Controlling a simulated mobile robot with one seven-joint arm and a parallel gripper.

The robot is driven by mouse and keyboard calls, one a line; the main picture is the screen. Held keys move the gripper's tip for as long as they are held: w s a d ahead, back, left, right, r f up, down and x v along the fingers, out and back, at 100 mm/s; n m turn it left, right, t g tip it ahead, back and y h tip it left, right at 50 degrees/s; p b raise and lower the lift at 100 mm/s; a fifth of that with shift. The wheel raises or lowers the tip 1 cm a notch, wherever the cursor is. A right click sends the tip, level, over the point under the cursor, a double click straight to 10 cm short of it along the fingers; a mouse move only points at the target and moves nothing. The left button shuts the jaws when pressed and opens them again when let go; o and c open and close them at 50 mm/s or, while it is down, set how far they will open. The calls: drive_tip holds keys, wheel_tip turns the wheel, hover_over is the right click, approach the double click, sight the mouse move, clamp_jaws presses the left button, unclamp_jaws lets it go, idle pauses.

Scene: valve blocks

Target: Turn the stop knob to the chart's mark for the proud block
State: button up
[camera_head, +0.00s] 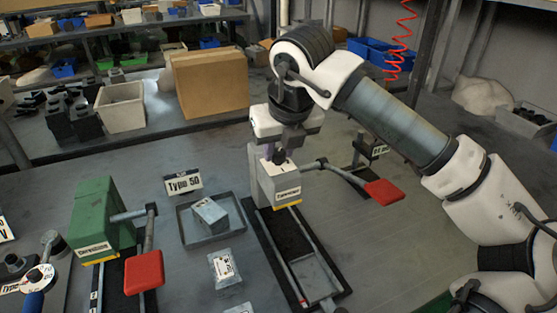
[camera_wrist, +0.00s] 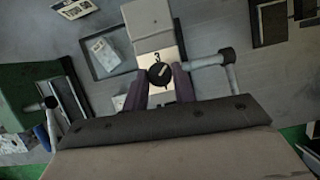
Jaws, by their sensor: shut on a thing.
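A grey block (camera_head: 275,188) with a white front label and yellow lower edge stands right of centre, a red-padded lever on its right. In the head view the gripper (camera_head: 278,152) points down at the block top. A green block (camera_head: 103,215) with a similar lever stands at left. I cannot tell which block is proud or identify the chart.
A grey tray (camera_head: 186,238) holding a packet lies between the blocks, behind a loose packet (camera_head: 223,268). The red lever pad (camera_head: 384,192) juts out at right. A dial with a blue handle (camera_head: 38,280) is front left.

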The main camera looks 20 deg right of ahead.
drive_tip(key=n+y, duration=0.1)
drive_tip(key=n, duration=0.1)
drive_tip(key=n+b, duration=0.1)
drive_tip(key=n, duration=0.1)
drive_tip(key=shift+d+n+y, duration=0.15)
drive_tip(key=shift+n+y, duration=0.15)
drive_tip(key=shift+y, duration=0.1)
drive_tip(key=n, duration=0.2)
drive_tip(key=n+g+y, duration=0.1)
drive_tip(key=n, duration=0.1)
drive_tip(key=shift+w+d+n+y, duration=0.1)
drive_tip(key=shift+d+n+y, duration=0.05)
drive_tip(key=shift+n+y, duration=0.2)
drive_tip(key=shift+n+g, duration=0.25)
drive_tip(key=shift+g, duration=0.05)
drive_tip(key=o, duration=1)
drive_tip(key=shift+r, duration=0.1)
drive_tip(key=v, duration=1.3)
drive_tip(key=shift+r, duration=0.3)
